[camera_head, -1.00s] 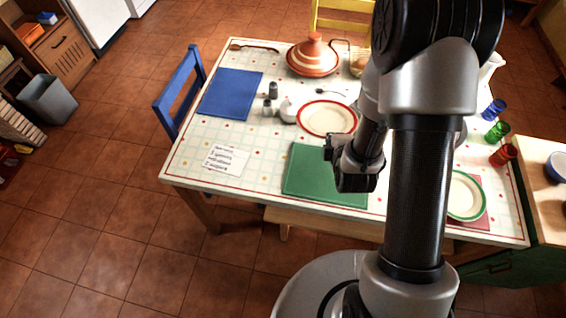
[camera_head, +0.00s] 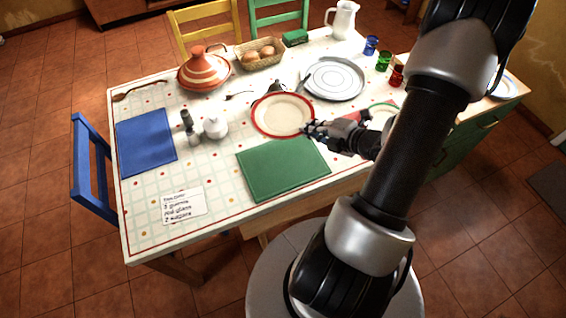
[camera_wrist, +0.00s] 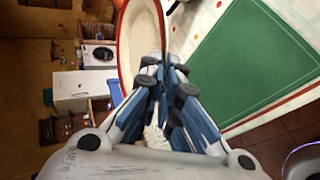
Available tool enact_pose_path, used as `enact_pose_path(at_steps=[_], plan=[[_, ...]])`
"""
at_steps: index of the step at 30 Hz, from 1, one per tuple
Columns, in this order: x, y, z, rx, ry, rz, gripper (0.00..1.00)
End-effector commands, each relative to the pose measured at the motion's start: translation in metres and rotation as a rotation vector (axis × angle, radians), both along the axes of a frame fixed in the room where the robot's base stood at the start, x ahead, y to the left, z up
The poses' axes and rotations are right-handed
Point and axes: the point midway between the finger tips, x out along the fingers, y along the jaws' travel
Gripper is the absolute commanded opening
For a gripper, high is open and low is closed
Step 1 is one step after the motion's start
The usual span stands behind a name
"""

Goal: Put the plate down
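The white plate with a red rim (camera_head: 283,115) is behind the green mat (camera_head: 283,167) in the head view. My gripper (camera_head: 308,128) is at the plate's right rim. In the wrist view my gripper's blue fingers (camera_wrist: 163,66) come together on the rim of the plate (camera_wrist: 140,40). The gripper looks shut on it. The plate seems raised a little off the table, roughly level; the gap beneath is hidden. The green mat (camera_wrist: 255,60) lies bare to the right in the wrist view.
A green-rimmed plate (camera_head: 382,113) is partly hidden by my arm. A tagine (camera_head: 204,72) stands at the back. The blue mat (camera_head: 146,142) is empty.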

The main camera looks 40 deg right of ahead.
Motion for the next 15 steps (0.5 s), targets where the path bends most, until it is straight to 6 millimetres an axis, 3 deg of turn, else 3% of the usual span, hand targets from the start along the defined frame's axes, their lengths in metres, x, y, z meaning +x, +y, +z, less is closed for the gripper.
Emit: enact_pose_path(at_steps=[3,8,15], plan=[[-0.025,-0.012,0.001,0.003,-0.015,0.006,0.0],[-0.038,-0.015,-0.006,0.006,-0.019,0.018,0.0],[-0.039,-0.013,-0.065,0.011,-0.018,0.019,0.0]])
